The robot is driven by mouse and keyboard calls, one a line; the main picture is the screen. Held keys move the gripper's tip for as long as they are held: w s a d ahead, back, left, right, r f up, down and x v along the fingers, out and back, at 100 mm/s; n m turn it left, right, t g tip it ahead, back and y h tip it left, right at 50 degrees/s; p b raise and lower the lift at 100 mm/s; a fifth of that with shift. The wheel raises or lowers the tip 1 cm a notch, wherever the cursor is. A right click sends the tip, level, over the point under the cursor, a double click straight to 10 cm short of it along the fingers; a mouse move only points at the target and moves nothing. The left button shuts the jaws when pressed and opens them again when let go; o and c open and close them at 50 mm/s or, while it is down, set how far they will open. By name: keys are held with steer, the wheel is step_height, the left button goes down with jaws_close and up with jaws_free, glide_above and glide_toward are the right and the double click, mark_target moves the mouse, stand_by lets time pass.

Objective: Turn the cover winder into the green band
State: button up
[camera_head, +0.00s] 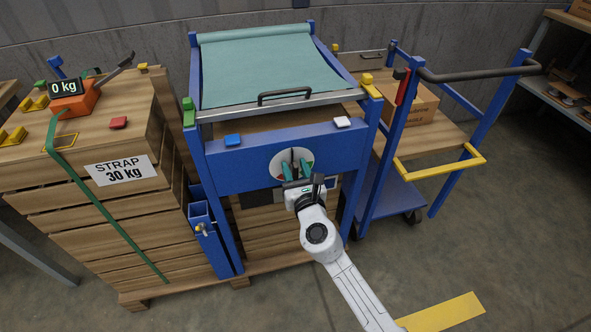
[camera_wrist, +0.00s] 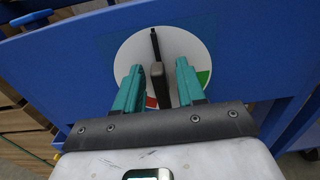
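The cover winder shows in the wrist view as a dark knob (camera_wrist: 157,82) on a white round dial (camera_wrist: 125,58), with a thin black pointer (camera_wrist: 154,42) toward the top. The green band (camera_wrist: 203,78) is at the dial's right side, beyond my right finger. A red patch (camera_wrist: 151,102) shows low between the fingers. The dial (camera_head: 279,160) is on the blue front panel in the head view. My gripper (camera_wrist: 159,66) is open, its teal fingers on either side of the knob with gaps visible. The fingers cover parts of the dial.
The teal cover (camera_head: 265,65) lies stretched over the blue frame, with a dark-handled bar (camera_head: 285,97) at its front. A strapped wooden crate (camera_head: 80,215) stands left. A blue cart (camera_head: 390,190) with a yellow handle (camera_head: 440,165) stands close on the right. Floor is open at front right.

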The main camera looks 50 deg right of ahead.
jaws_close()
stand_by(0.3)
